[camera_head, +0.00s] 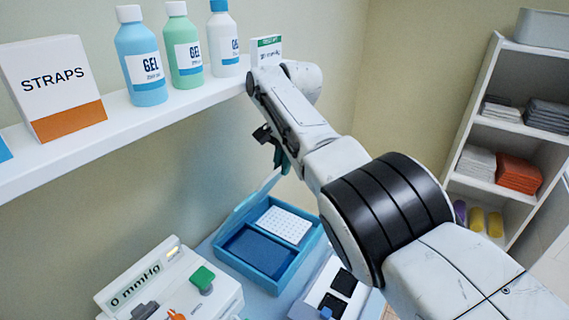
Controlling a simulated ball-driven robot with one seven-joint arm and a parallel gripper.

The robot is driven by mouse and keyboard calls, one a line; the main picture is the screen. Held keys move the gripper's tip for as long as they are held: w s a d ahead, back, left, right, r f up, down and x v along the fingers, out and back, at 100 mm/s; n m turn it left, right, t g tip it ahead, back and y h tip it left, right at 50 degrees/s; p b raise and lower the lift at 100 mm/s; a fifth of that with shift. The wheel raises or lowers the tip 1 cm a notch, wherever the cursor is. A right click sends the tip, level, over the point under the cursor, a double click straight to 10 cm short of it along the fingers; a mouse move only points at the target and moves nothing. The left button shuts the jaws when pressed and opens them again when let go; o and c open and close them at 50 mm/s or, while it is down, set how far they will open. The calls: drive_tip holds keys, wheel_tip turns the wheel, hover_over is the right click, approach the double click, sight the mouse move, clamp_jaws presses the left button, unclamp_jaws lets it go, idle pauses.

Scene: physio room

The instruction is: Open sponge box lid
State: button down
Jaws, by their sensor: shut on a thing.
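The sponge box (287,272) is a blue open-topped tray on the counter at bottom centre. A dark blue sponge and a white dotted pad lie in it side by side. Its pale blue lid (243,207) stands raised and tilted along the box's far left side. My gripper (282,164) is above the box at the lid's upper corner, shut on the lid. The fingers are small and dark here, and the exact contact is hard to see.
A white device (152,268) with a display stands left of the box, and a white case (310,292) is close on its right. A wall shelf (120,124) with gel bottles and a STRAPS box (55,78) overhangs the counter. A shelf unit (508,135) stands at right.

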drive_tip(key=shift+s+a+f, duration=0.15)
drive_tip(key=shift+a+f, duration=0.1)
drive_tip(key=shift+f, duration=0.3)
drive_tip(key=c, duration=1.5)
unclamp_jaws()
drive_tip(key=shift+a, duration=0.1)
drive_tip(key=shift+o, duration=0.2)
drive_tip(key=shift+r, duration=0.1)
drive_tip(key=shift+r, duration=0.25)
wheel_tip(320, 180, up, 10)
drive_tip(key=d+b, duration=0.1)
drive_tip(key=shift+s+d, duration=0.35)
drive_tip(key=shift+s, duration=0.05)
